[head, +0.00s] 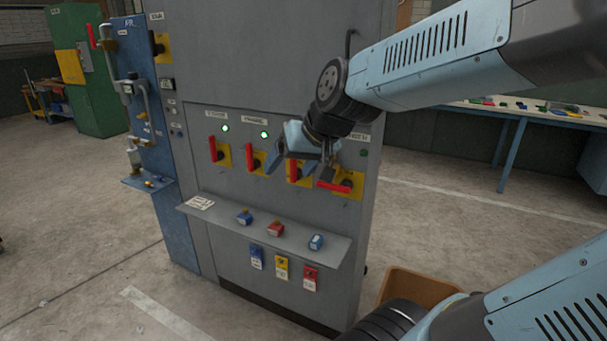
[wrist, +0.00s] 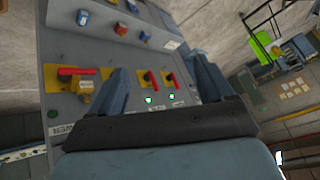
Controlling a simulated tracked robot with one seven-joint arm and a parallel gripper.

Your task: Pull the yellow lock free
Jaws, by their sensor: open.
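A small yellow lock (wrist: 86,87) shows in the wrist view against the switch with the sideways red handle (wrist: 78,72). In the head view this is the rightmost switch, with its red handle (head: 334,186) horizontal; the lock is hard to make out there behind my gripper. My gripper (head: 302,172) is open in front of the right part of the switch row, its fingers apart and empty. In the wrist view my gripper (wrist: 160,68) has the lock outside its fingers, left of the left finger. I cannot tell whether any finger touches the panel.
The grey cabinet's other switches (head: 219,153) have upright red handles. A shelf (head: 205,213) below bears blue and red locks (head: 275,229). Coloured tags (head: 281,266) hang under it. A brown box (head: 415,287) stands on the floor to the right.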

